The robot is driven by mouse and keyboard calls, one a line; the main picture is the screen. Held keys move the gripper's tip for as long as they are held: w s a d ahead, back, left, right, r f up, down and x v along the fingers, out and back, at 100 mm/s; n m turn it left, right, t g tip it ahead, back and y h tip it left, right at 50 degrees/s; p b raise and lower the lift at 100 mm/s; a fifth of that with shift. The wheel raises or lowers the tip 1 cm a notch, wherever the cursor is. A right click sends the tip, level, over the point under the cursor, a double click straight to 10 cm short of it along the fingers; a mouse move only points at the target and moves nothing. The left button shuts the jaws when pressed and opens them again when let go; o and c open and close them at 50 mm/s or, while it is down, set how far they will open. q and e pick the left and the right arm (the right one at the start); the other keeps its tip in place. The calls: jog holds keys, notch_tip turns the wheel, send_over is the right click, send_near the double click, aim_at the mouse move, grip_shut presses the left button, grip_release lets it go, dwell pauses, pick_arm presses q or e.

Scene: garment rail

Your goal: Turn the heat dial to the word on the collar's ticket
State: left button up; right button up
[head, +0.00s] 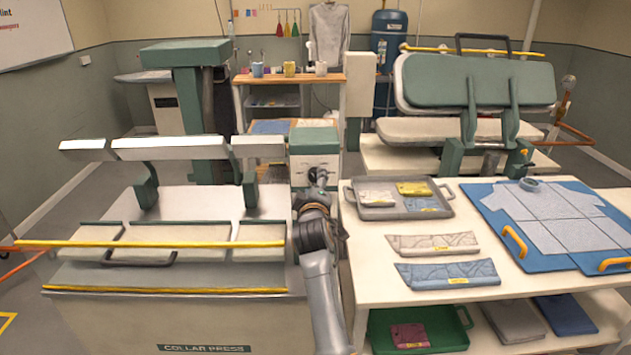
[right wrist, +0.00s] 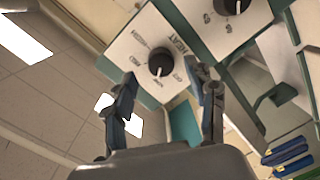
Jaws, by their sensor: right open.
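The heat dial (right wrist: 160,62) is a round black knob with a white pointer line, on a pale panel marked HEAT, with small words around it. In the right wrist view the pointer aims toward the lower edge of the panel, at a word I cannot read surely. My right gripper (right wrist: 164,98) is open and empty, its fingers spread below the dial, apart from it. In the head view the right gripper (head: 318,177) is at the front of the green-topped control box (head: 314,142). Two collars, one beige (head: 408,246) and one grey-blue (head: 425,276), lie on the table with yellow tickets, too small to read. My left gripper is out of view.
A second black dial (right wrist: 232,4) sits beside the heat dial. The collar press (head: 170,270) stands left of my right arm. The white table (head: 372,262) at right bears a grey tray (head: 447,200) and a blue board (head: 482,195) with a shirt.

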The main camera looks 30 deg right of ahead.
jog(key=v, duration=0.4)
jog(key=shift+s+a+r, duration=0.15)
jog(key=shift+s, duration=0.1)
